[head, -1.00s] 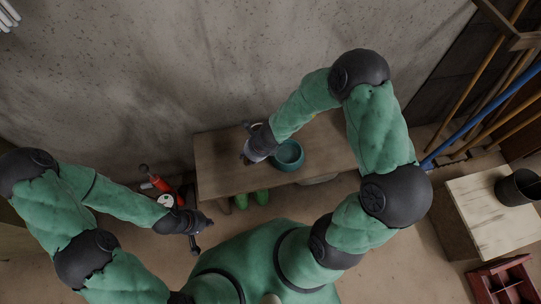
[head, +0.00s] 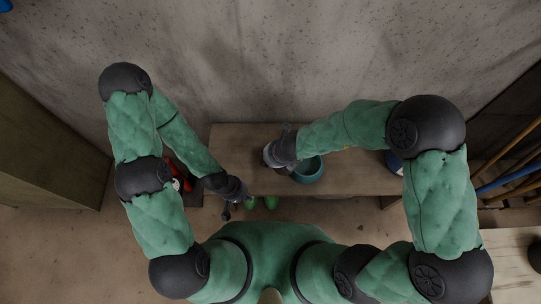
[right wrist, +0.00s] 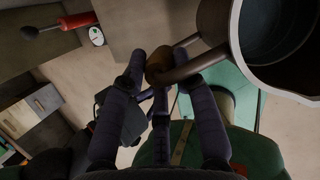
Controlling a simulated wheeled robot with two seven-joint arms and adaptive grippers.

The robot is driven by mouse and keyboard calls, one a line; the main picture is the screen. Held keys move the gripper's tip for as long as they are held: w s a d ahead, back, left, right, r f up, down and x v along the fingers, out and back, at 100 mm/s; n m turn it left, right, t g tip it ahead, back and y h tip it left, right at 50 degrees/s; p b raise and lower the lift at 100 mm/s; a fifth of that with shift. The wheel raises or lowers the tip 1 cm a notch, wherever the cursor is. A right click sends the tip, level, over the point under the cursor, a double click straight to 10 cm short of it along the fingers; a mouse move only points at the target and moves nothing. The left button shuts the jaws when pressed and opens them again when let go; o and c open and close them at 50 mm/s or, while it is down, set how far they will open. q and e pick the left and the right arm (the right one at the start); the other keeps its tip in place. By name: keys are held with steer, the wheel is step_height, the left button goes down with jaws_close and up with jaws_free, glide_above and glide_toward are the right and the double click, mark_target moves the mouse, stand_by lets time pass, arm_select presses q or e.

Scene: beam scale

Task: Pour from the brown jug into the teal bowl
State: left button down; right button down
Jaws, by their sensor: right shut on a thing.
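The teal bowl (head: 309,172) stands on the wooden bench, partly hidden by my right forearm in the head view. My right gripper (head: 268,154) is just left of it, above the bench. In the right wrist view my right gripper (right wrist: 158,75) is shut on the handle of the brown jug (right wrist: 214,22). The jug's pale rim and dark inside show at the upper right; I cannot tell its contents. The jug is mostly hidden in the head view. My left gripper (head: 236,206) is empty near the bench's front left edge, its fingers spread.
The wooden bench (head: 355,180) has bare room right of the bowl. A red tool and round dial (right wrist: 96,36) lie left of the bench. A pale table (head: 515,255) is at right.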

steer(key=shift+w+d+f+y, duration=0.1)
steer(key=shift+d+f+y, duration=0.25)
steer(key=shift+y, duration=0.35)
steer(key=shift+w+d+f+m+g+y+p, duration=0.15)
steer(key=shift+f+m+g+y+p, duration=0.2)
steer(key=shift+y+p, duration=0.75)
steer(key=shift+d+f+g+p, duration=0.15)
steer(key=shift+f+g+p, duration=0.15)
steer(key=shift+p, duration=0.1)
steer(key=shift+w+f, duration=0.15)
steer(key=shift+f, duration=0.15)
steer(key=shift+w+d+r+m+y+p, duration=0.25)
steer(key=shift+r+y+p, duration=0.35)
steer(key=shift+p, duration=0.7)
steer(key=shift+d+r+y+p, duration=0.35)
steer(key=shift+r+y+p, duration=0.25)
steer(key=shift+p, duration=0.65)
stand_by(3.0)
